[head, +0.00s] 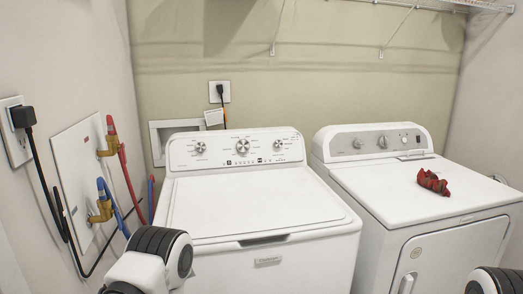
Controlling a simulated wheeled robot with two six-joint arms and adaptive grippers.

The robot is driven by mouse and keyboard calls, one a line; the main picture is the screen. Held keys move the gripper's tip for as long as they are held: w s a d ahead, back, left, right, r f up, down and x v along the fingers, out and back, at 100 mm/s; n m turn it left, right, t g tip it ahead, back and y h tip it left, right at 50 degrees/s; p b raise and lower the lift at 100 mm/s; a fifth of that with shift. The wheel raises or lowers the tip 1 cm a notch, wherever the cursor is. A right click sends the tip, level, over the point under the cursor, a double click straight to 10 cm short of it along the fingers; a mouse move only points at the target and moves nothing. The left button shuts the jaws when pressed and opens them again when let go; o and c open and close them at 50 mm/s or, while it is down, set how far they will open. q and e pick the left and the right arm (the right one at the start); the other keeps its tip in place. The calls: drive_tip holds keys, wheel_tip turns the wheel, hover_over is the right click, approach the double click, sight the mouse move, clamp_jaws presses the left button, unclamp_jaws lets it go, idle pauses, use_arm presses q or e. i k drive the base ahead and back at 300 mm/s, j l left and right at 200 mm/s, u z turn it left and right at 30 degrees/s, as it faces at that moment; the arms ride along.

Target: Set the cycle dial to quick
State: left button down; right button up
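The white top-load washer (265,210) stands in the middle with its lid shut. Its raised control panel has a larger silver dial (242,146) in the centre. A smaller left knob (200,147) and a smaller right knob (278,144) flank it. The panel markings and the pointer of the central dial are too small to read. Parts of my arms show at the lower left and at the lower right corner, apart from the dials. Neither gripper's fingers are in view.
A white dryer (440,215) stands to the right, with knobs on its back panel and a crumpled red cloth (432,182) on top. Water valves (104,205) with red and blue hoses and a black cord (50,190) run along the left wall. The washer lid is clear.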

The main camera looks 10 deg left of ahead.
sight(243, 146)
drive_tip(key=i+l+z, duration=0.2)
drive_tip(key=i, duration=0.95)
